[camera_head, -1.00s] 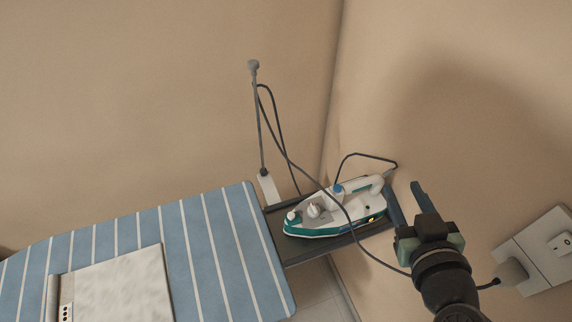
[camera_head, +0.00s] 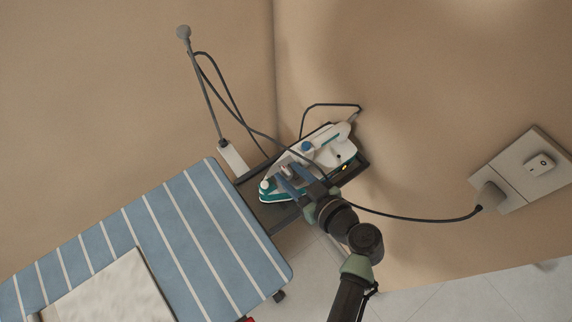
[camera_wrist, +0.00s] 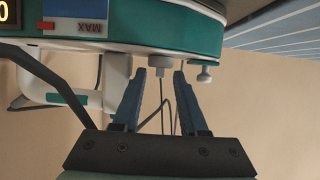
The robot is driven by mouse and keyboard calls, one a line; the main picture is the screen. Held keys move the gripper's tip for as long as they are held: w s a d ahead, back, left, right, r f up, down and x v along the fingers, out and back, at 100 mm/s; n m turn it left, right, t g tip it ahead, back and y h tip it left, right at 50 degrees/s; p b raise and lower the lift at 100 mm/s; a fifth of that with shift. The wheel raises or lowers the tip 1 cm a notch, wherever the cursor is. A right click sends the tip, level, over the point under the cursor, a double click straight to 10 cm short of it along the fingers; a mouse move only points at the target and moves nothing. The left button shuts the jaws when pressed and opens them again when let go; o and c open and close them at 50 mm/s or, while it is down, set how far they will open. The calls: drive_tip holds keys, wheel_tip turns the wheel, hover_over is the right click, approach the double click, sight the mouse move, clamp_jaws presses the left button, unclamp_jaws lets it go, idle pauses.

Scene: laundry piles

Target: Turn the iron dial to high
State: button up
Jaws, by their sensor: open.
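The white and teal iron (camera_head: 335,152) lies on the dark rest at the end of the ironing board, in the corner. In the wrist view my gripper (camera_wrist: 159,75) is open, one finger on each side of the dial. Contact cannot be told. In the head view the fingers largely hide the dial.
The striped ironing board (camera_head: 190,235) holds a folded pale cloth (camera_head: 115,290). A dark cord runs over the iron to the wall socket (camera_head: 520,170) at the right. A thin pole (camera_head: 203,90) stands behind. Walls close off the back and right.

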drive_tip(key=shift+x, duration=1.2)
clamp_jaws()
